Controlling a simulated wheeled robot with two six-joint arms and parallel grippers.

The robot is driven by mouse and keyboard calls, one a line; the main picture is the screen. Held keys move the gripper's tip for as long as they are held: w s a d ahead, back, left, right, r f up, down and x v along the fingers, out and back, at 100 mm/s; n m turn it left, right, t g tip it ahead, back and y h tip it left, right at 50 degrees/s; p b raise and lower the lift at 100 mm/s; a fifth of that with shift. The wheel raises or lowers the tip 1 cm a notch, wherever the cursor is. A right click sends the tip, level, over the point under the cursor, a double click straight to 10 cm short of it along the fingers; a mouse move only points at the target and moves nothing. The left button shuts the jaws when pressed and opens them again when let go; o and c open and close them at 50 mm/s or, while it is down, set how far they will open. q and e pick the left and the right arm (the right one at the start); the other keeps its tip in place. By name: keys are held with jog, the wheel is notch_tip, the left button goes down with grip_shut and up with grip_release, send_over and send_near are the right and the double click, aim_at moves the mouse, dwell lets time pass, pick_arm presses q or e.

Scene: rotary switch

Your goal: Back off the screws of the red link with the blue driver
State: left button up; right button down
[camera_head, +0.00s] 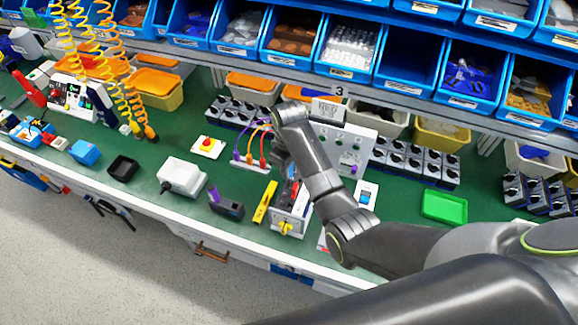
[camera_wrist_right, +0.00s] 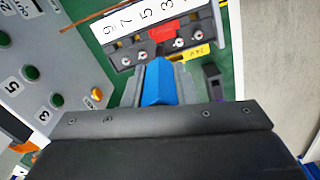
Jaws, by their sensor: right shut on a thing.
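My right gripper (camera_wrist_right: 160,83) is shut on the blue driver (camera_wrist_right: 157,82), which shows as a blue handle between the two grey fingers in the wrist view. The red link (camera_wrist_right: 163,33) lies just ahead on a dark terminal block (camera_wrist_right: 160,48) with a white number strip. Screws (camera_wrist_right: 142,55) show on both sides of the link. The driver's tip is hidden, so I cannot tell if it touches a screw. In the head view my right gripper (camera_head: 282,158) is low over the bench, partly hidden by its arm. My left gripper is in neither view.
A grey panel (camera_wrist_right: 35,75) with green buttons stands close on the left in the wrist view. Blue bins (camera_head: 290,38) line the back.

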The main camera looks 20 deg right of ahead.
jog(key=m, duration=0.4)
jog(key=shift+a+m, duration=0.1)
jog(key=shift+m, duration=0.2)
jog(key=m, duration=1)
jog(key=shift+f, duration=0.4)
dwell(0.3)
jog(key=n, duration=0.4)
jog(key=shift+r+n, duration=0.1)
jog(key=shift+n, duration=0.2)
jog(key=shift+s, duration=0.1)
dwell(1.1)
